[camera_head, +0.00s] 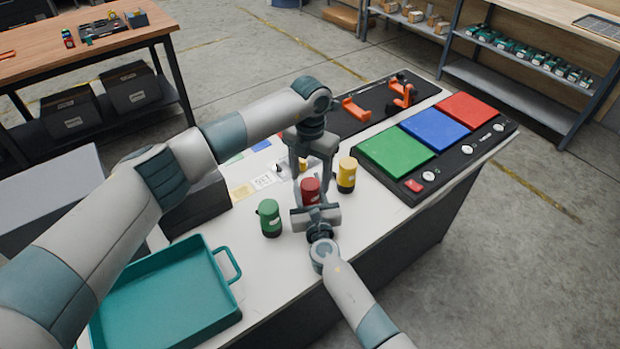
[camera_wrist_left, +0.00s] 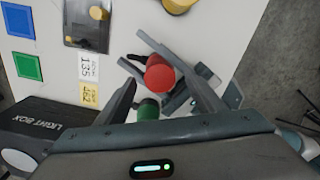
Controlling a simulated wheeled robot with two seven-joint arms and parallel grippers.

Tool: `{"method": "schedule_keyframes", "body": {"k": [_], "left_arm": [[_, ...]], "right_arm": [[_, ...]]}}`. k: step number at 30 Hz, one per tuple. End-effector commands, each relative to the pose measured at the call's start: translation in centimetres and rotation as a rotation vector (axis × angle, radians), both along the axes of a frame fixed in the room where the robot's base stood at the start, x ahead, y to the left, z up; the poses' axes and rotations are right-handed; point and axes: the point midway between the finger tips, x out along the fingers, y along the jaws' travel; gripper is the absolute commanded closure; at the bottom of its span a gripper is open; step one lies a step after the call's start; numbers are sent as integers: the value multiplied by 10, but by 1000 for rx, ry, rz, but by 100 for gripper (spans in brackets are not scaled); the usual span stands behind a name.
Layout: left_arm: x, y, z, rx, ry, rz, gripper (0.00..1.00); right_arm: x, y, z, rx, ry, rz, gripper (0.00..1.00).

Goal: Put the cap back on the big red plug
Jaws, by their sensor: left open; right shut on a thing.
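The big red plug (camera_head: 310,188) stands on the white table between the green and yellow ones. Its round red top also shows in the left wrist view (camera_wrist_left: 160,76). My left gripper (camera_head: 312,176) is above it, pointing down; in the left wrist view its open fingers (camera_wrist_left: 160,85) lie on either side of the red top, with gaps. My right gripper (camera_head: 311,204) reaches in from the front, low down, and is shut on the red plug's body. I cannot tell whether the red top is a separate cap; no loose red cap is clearly visible.
A green plug (camera_head: 269,218) stands close on the left and a yellow plug (camera_head: 346,175) on the right. A teal tray (camera_head: 222,322) lies at front left. A dark panel with green, blue and red plates (camera_head: 433,129) is at right. A black box (camera_head: 197,205) stands at left.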

Motion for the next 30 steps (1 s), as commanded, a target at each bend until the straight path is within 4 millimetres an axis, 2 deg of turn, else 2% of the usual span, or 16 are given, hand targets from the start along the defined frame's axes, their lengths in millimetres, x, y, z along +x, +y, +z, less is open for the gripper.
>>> {"method": "schedule_keyframes", "body": {"k": [18,24,30], "left_arm": [[0,0,96,1,-3,1,38],[0,1,108,2,-1,1,38],[0,1,109,1,-1,1,38]], "right_arm": [[-1,0,-3,-1,4,0,100],[-1,0,-3,-1,4,0,100],[-1,0,-3,-1,4,0,100]]}}
